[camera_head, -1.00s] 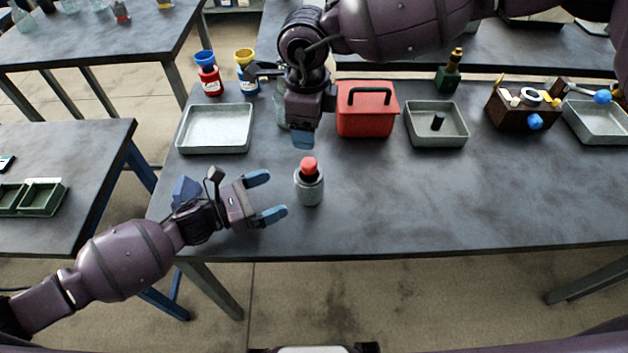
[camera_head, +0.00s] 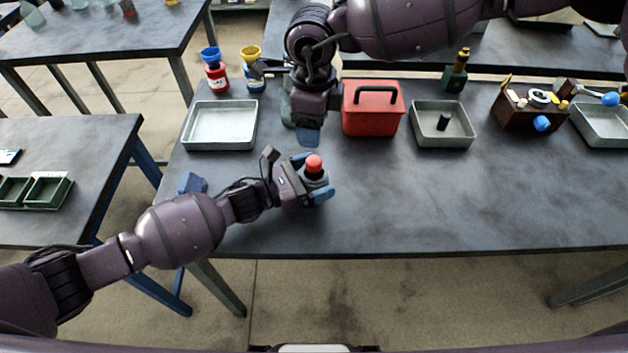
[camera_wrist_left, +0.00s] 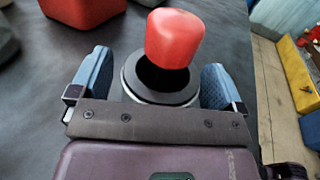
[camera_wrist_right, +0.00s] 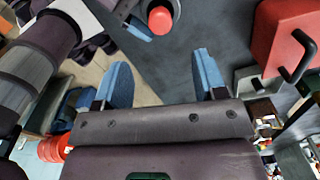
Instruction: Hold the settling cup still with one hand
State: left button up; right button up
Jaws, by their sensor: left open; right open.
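The settling cup (camera_head: 315,180) is a grey cup with a dark rim on the table, and a red knob-like top (camera_head: 314,163) shows above its opening. My left gripper (camera_head: 312,176) is open with its blue fingers on either side of the cup. In the left wrist view the cup's rim (camera_wrist_left: 160,92) sits between the two fingers, and I cannot tell whether they touch it. My right gripper (camera_head: 309,137) points down behind the cup, beside the red box. In the right wrist view its fingers (camera_wrist_right: 162,82) are apart and empty.
A red box with a black handle (camera_head: 373,110) stands behind the cup. Grey trays stand at left (camera_head: 220,146) and right (camera_head: 443,134) of it. The table's front right is clear.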

pick_arm(q)
jog(key=c, duration=1.4)
jog(key=shift+o, duration=0.2)
pick_arm(e)
jog(key=shift+s+d+f, duration=0.1)
jog(key=shift+s+f, duration=0.05)
jog(key=shift+f, duration=0.25)
jog(key=s+a+f+g+y, duration=0.1)
jog(key=s+a+f, duration=0.1)
jog(key=n+t+h, duration=0.1)
jog(key=n, duration=0.5)
send_near(314, 160)
notch_tip(314, 160, down, 10)
jog(key=shift+f, duration=0.25)
